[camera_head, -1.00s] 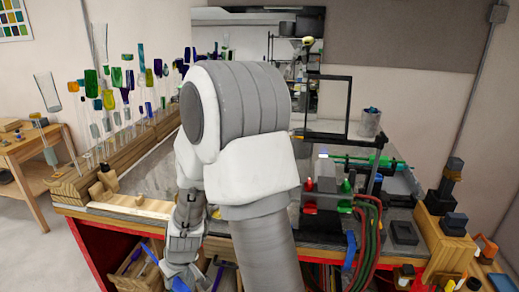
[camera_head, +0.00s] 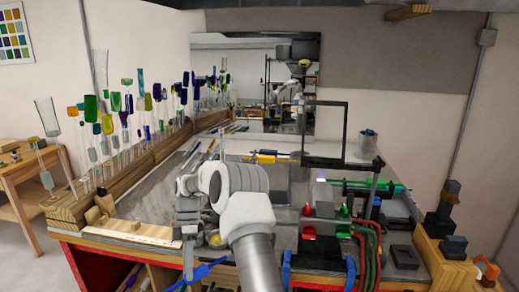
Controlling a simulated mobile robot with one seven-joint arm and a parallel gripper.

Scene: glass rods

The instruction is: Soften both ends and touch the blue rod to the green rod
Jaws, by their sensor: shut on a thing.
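The green rod (camera_head: 370,190) lies level in a stand at the right of the bench, its left end by the burner (camera_head: 322,192). A small pale bluish glow shows at the burner's top. My gripper (camera_head: 188,270) hangs low at the bench's front edge, pointing down. It is shut on the blue rod (camera_head: 212,267), which slants up to the right in front of the drawers. The fingers are small and partly merge with the rod. The blue rod is well left of the green rod and apart from it.
A rack (camera_head: 135,160) of upright glass rods and tubes runs along the left. A black frame (camera_head: 347,130) stands behind the burner. Red and green hoses (camera_head: 372,250) hang at the front right. The bench middle is partly clear, with a yellow-orange rod (camera_head: 265,157) at the back.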

